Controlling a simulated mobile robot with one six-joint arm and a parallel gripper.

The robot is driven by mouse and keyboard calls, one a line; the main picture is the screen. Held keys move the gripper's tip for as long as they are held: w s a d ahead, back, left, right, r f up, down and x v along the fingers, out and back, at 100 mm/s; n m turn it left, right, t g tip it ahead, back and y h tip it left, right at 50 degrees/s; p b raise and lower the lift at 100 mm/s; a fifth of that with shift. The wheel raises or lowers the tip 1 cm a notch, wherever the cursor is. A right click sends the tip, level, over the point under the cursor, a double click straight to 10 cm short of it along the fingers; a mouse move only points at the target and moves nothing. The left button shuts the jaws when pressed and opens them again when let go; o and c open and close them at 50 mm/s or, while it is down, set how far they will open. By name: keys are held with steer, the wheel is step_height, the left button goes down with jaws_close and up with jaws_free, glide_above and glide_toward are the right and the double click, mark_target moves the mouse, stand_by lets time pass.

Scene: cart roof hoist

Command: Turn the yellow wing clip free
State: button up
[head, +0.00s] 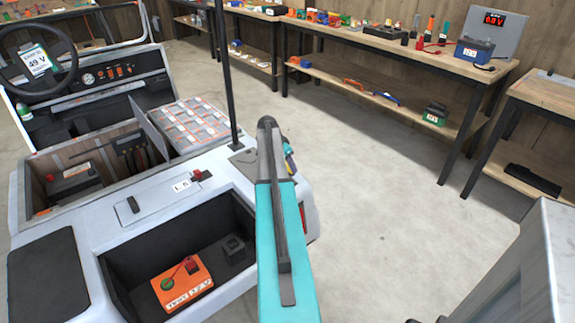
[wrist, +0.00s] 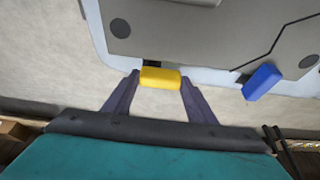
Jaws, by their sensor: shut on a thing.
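The yellow wing clip (wrist: 160,78) sits at the near edge of the grey panel in the wrist view, its long side across the picture. My gripper (wrist: 159,79) has one dark finger at each end of the clip and is shut on it. The clip lies level with the panel edge, over a small dark slot. A blue wing clip (wrist: 262,82) sits further right on the same edge, tilted. In the head view my teal arm covers most of the gripper, and only a small dark blue and yellow patch shows beside it.
The cart (head: 120,205) has open bays, one with an orange battery box (head: 183,285). A thin black post (head: 226,80) rises left of my arm. A workbench (head: 400,50) with tools stands at the back. The floor right of the cart is clear.

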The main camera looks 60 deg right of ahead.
steer(key=shift+s+d+r, duration=0.1)
steer(key=shift+s+d, duration=0.05)
steer(key=o, duration=1.1)
steer(key=shift+c, duration=0.2)
steer(key=b+v, duration=0.1)
steer(key=v, duration=1.2)
steer(key=shift+a+r, duration=0.3)
